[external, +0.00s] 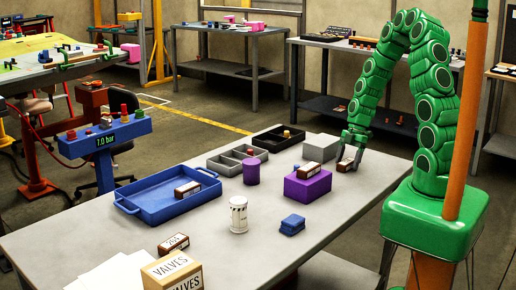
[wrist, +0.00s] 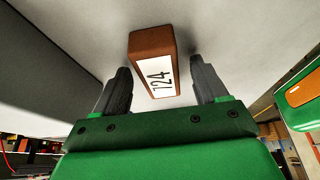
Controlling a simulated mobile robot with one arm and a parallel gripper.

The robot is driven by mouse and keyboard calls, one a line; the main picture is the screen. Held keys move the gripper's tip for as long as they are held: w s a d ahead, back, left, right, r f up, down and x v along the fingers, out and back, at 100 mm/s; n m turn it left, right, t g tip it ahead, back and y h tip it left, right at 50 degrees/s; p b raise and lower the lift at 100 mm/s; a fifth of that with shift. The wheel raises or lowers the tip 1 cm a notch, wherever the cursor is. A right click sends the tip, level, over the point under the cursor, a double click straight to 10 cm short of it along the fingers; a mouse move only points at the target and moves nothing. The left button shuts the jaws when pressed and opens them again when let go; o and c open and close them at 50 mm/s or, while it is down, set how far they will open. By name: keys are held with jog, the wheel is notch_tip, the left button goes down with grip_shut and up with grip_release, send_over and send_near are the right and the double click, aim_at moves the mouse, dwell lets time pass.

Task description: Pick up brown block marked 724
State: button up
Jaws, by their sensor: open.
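The brown block (wrist: 151,42) with a white label that appears to read 724 lies on the grey table in the wrist view. It shows between my two dark fingers, with gaps on both sides. My gripper (wrist: 160,72) is open and empty. In the external view the block (external: 345,165) sits at the table's far right part, under my gripper (external: 352,156), which points down at it. The fingers partly cover the block there.
A purple box (external: 307,187) with another brown block (external: 309,171) on top stands left of my gripper. A grey box (external: 321,145) is close behind. The table's right front is clear.

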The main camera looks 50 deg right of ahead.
aim_at(348, 161)
jog(key=c, duration=1.1)
jog(key=shift+r, duration=0.1)
jog(key=shift+r, duration=5.15)
